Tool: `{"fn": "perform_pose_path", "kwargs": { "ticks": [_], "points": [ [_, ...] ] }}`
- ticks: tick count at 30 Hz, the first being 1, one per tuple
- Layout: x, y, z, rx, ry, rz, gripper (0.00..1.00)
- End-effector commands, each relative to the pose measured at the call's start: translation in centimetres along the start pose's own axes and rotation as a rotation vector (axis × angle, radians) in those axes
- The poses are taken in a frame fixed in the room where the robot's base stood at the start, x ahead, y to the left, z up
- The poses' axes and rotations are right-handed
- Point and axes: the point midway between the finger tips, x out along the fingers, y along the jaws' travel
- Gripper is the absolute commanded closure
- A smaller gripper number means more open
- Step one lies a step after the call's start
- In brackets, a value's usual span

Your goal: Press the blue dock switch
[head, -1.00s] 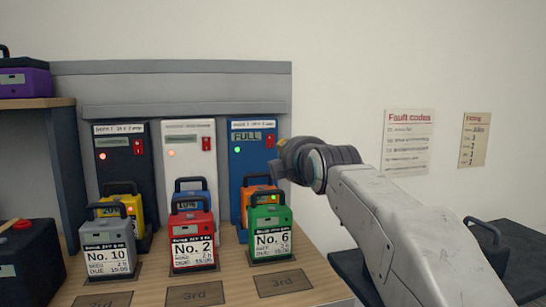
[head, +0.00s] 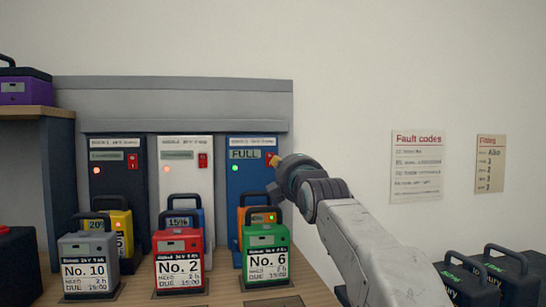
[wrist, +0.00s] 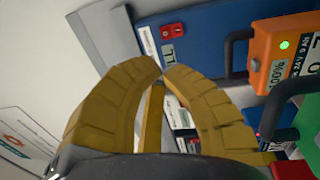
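The blue dock (head: 252,195) stands at the right end of the charger row, with a FULL display and a green light. Its red switch (head: 267,154) is at the upper right of its face, partly covered by my gripper (head: 275,161). In the wrist view the red switch (wrist: 172,31) shows on the blue dock face (wrist: 215,40), beyond the fingertips. My gripper's yellow fingers (wrist: 162,73) curve together with their tips meeting and nothing between them. The tips look close to the switch; I cannot tell whether they touch it.
A white dock (head: 186,185) and a black dock (head: 120,180) stand to the left with red lights. An orange battery (wrist: 285,50) sits before the blue dock, behind green No. 6 (head: 266,255). Red No. 2 (head: 179,262) and grey No. 10 (head: 88,268) stand further left.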

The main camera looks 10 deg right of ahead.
Motion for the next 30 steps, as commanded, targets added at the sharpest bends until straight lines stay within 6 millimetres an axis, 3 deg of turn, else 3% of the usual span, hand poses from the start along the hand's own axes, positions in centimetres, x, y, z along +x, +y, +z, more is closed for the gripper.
{"fn": "perform_pose_path", "kwargs": {
  "ticks": [10, 30],
  "points": [
    [0.9, 0.0, 0.0, 0.001, 0.0, -0.002, 1.0],
    [6.2, 0.2, 0.0, 0.001, 0.0, -0.001, 1.0]
  ]
}}
